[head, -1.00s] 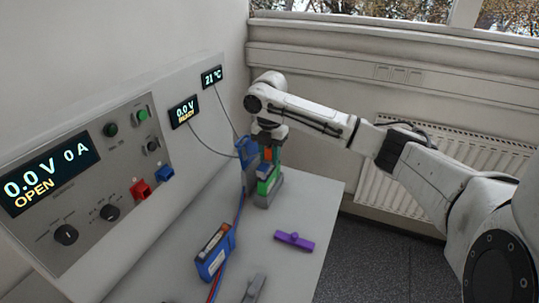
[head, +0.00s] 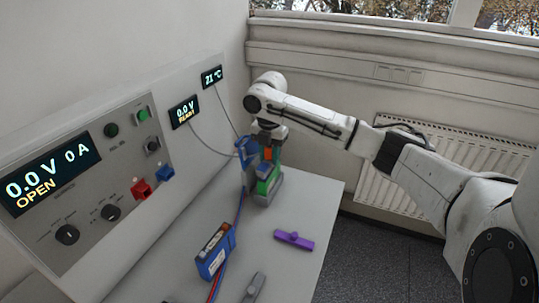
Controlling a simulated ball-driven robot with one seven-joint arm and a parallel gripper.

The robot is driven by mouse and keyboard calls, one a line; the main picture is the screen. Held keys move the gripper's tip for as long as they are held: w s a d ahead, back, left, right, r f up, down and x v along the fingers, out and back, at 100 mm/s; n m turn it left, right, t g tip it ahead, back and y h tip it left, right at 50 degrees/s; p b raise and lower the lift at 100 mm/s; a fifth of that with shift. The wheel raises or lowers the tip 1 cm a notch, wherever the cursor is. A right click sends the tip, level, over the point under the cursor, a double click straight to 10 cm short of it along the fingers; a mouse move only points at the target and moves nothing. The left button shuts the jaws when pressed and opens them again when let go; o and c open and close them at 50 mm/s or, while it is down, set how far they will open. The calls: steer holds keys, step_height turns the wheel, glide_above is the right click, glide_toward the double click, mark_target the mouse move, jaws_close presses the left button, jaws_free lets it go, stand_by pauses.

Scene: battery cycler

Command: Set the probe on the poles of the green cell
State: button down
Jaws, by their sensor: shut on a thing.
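The green cell (head: 264,187) stands in a grey holder at the far end of the bench. My gripper (head: 268,137) points down just above it, shut on the probe (head: 267,153), whose orange part shows between the jaws and the cell. The probe looks close over the top of the green cell. I cannot tell whether its tips touch the poles, which are hidden. A small meter display (head: 184,112) on the wall reads 0.0 V, with a yellow word below it.
A blue part (head: 248,150) stands left of my gripper, with a grey cable running to it. A blue cell (head: 215,252) with cables, a purple piece (head: 294,240) and a grey piece (head: 254,287) lie nearer. The cycler panel (head: 88,185) lines the left; the bench's right side is mostly clear.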

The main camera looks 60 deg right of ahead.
steer(key=shift+f, duration=0.7)
stand_by(1.0)
steer(key=shift+r, duration=0.1)
stand_by(0.4)
steer(key=shift+r+p, duration=2.8)
steer(key=shift+r, duration=0.7)
steer(key=shift+f, duration=0.1)
